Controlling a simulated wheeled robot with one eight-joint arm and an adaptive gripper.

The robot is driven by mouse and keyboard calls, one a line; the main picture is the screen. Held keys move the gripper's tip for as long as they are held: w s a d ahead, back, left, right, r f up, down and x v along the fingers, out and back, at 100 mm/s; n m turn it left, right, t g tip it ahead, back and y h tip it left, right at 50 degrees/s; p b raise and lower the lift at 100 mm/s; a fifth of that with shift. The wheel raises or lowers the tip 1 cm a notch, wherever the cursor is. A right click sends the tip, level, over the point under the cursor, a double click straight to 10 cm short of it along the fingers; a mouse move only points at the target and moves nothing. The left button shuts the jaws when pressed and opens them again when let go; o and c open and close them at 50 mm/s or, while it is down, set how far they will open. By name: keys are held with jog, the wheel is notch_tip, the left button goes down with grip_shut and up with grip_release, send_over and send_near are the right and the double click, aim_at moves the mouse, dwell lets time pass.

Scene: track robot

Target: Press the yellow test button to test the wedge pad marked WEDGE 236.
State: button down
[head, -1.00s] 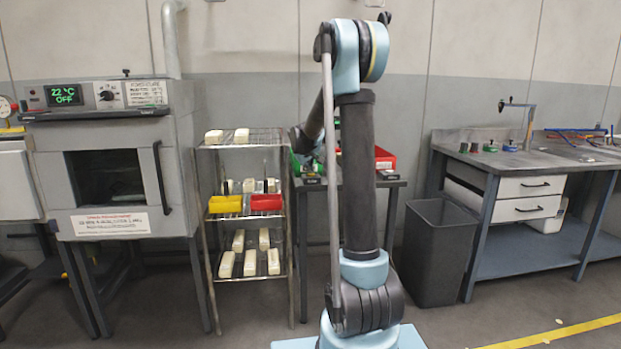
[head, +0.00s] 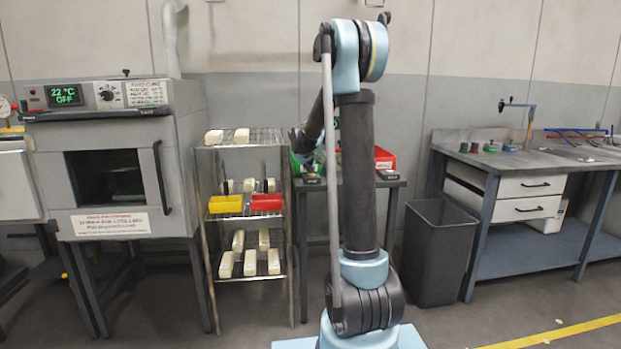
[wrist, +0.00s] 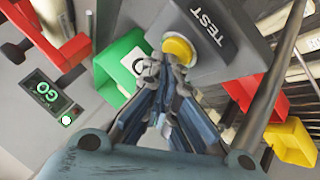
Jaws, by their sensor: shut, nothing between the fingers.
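The yellow test button (wrist: 179,48) sits on a grey box labelled TEST (wrist: 215,22) in the wrist view. My gripper (wrist: 163,70) is shut and empty, its fingertips at the button's lower edge in the picture. I cannot tell whether they touch it. A small dark display (wrist: 46,92) reads GO in green, with a white lit spot beside it. In the head view my gripper (head: 303,140) is small, over the small table beside the wire rack. I cannot pick out a wedge pad marked WEDGE 236; no such marking is legible.
Close around my gripper are a green bin (wrist: 122,65), red bins (wrist: 258,88) and a yellow bin (wrist: 291,142). The wire rack (head: 206,270) holds several cream pads. An oven (head: 110,180) stands left; a waste bin (head: 437,250) and a workbench (head: 540,158) stand right.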

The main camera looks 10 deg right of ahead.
jog(key=shift+r, duration=0.65)
jog(key=shift+r, duration=0.15)
jog(key=shift+r, duration=2.4)
jog(key=shift+s, duration=0.1)
